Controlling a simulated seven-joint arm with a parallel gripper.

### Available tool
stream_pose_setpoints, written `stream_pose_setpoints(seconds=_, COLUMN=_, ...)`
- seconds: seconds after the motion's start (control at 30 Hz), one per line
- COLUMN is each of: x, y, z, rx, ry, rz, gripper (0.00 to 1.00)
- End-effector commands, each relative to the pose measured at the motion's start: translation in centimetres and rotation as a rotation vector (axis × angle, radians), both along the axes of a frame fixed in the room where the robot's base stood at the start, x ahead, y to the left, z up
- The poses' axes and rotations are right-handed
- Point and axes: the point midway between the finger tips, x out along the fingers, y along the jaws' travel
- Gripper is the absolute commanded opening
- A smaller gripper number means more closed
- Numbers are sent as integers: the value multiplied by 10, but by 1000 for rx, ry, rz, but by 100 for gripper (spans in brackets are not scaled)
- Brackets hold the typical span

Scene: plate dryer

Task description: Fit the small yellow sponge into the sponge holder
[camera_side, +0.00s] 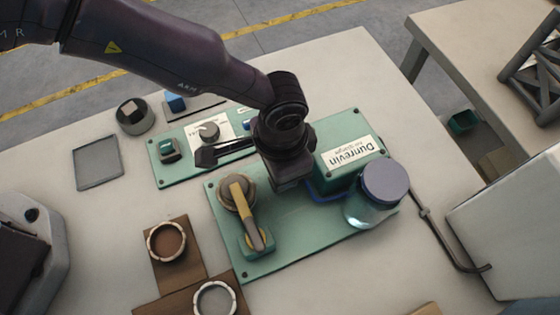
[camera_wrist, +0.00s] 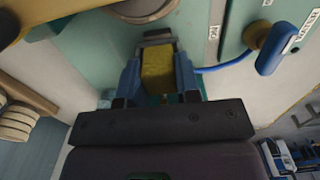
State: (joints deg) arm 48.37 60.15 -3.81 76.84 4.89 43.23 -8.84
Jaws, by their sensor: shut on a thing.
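The yellow sponge (camera_wrist: 157,72) shows in the wrist view as a small block between the two blue fingers of my gripper (camera_wrist: 158,66). The gripper is shut on it. A grey bracket-like piece (camera_wrist: 156,38) lies just past the sponge's far end; I cannot tell whether it is the sponge holder or whether the sponge touches it. In the side view my gripper (camera_side: 291,182) points down over the green panel, between the yellow-handled lever and the labelled box. The sponge is hidden there, and I cannot make out the holder in that view.
The yellow-handled lever (camera_side: 245,210) stands left of my gripper on the green panel (camera_side: 285,255). The labelled green box (camera_side: 350,158) and a lidded glass jar (camera_side: 375,195) stand close on the right. A blue handle with a cord (camera_wrist: 274,48) shows in the wrist view.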

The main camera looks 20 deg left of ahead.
Motion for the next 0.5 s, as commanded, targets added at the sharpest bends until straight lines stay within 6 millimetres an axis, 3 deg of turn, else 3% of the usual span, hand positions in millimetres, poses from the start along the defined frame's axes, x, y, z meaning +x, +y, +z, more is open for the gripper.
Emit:
stream_pose_setpoints(seconds=0.03, x=-1, y=1, z=-10, rx=-1, ry=-1, rz=1, gripper=33)
stream_pose_setpoints(seconds=0.13, x=-1, y=1, z=-10, rx=-1, ry=0, rz=1, gripper=56)
stream_pose_setpoints(seconds=0.5, x=-6, y=-2, z=-10, rx=-5, ry=6, rz=-1, gripper=56)
